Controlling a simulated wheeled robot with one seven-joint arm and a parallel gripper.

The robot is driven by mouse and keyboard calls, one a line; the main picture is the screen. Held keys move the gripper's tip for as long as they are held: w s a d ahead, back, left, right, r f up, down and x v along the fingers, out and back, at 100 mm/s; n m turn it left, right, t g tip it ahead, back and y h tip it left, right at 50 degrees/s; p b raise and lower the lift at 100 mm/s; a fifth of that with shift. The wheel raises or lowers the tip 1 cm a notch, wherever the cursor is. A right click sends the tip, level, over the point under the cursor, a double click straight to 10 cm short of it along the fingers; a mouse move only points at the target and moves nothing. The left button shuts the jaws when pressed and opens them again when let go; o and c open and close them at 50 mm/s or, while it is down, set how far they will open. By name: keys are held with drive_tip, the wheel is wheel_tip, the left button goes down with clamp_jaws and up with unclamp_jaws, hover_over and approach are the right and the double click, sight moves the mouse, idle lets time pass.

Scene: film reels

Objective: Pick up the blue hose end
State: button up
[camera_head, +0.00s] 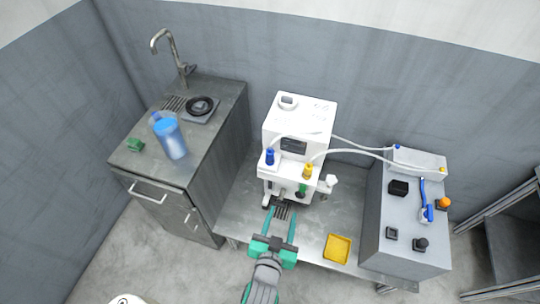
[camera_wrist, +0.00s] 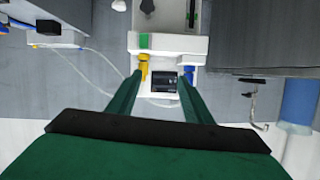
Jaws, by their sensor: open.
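The blue hose end (camera_head: 270,157) stands upright at the front left of the white machine (camera_head: 298,122). In the wrist view, which is upside down, the blue hose end (camera_wrist: 188,72) shows small near the tip of the right finger, partly hidden by it. The yellow hose end (camera_head: 307,171) stands to its right on the same machine; it also shows in the wrist view (camera_wrist: 143,69) by the left finger. My gripper (camera_head: 282,214) is open and empty, in front of the machine, apart from both hose ends. It shows in the wrist view too (camera_wrist: 160,84).
Pale hoses run from the machine to a grey control box (camera_head: 392,220) on the right. A yellow tray (camera_head: 337,249) lies on the metal table (camera_head: 236,215). A sink cabinet (camera_head: 215,150) with a blue bottle (camera_head: 170,138) and a green block (camera_head: 135,145) stands left.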

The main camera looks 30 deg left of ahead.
sight(270, 156)
drive_tip(key=w+a+r+n+g+y, duration=0.25)
drive_tip(key=w+a+r+n, duration=0.2)
drive_tip(key=w+a, duration=0.6)
drive_tip(key=shift+m+t, duration=0.35)
drive_tip(key=shift+m, duration=0.1)
drive_tip(key=x, duration=1)
drive_tip(key=shift+a, duration=0.2)
drive_tip(key=c, duration=1.2)
